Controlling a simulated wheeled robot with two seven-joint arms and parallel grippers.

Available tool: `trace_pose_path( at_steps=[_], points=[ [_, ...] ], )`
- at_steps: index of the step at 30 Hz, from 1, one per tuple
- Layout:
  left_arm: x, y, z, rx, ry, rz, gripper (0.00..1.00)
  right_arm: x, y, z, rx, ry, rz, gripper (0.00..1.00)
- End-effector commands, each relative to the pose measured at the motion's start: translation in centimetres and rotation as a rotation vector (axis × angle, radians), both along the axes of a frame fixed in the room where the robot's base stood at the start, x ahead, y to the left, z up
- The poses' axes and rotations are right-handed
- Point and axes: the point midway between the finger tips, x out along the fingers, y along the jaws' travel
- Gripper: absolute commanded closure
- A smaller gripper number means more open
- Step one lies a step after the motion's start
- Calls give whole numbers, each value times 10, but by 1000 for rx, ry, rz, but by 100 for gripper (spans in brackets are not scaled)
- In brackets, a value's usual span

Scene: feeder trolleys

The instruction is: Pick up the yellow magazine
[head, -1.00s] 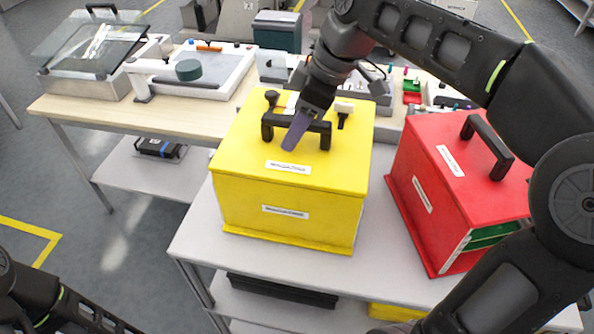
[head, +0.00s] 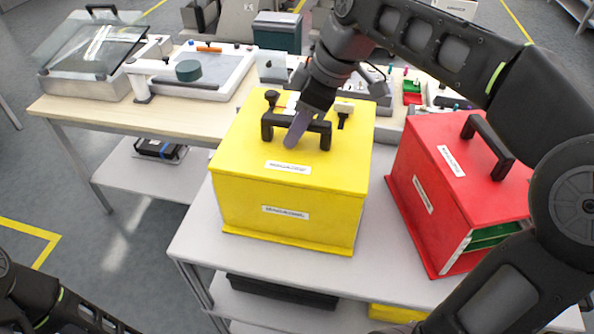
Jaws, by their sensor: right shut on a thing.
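The yellow magazine (head: 285,190) is a box with white labels and a black handle (head: 268,124) on its lid. It stands on the grey trolley top (head: 200,246), in the middle of the head view. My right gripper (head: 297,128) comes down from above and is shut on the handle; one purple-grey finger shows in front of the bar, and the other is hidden. The magazine's base appears to rest on the trolley top. My left arm shows at the lower left corner; its gripper is out of view.
A red magazine (head: 430,170) with a black handle stands close on the right, with green boards inside. Behind is a wooden workbench (head: 105,110) with devices, including a dark green cylinder (head: 189,70). Black and yellow items lie on the trolley's lower shelf.

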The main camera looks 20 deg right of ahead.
Motion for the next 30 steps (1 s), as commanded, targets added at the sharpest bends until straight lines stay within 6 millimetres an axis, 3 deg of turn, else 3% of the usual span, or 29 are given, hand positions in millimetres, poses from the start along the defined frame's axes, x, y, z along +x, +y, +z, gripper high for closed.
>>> trace_pose_path(
  at_steps=[6,30],
  points=[
    [0,0,0,0,0,0,64,0,0,0,0,0,0,100],
    [0,0,0,0,0,0,64,0,0,0,0,0,0,100]
  ],
)
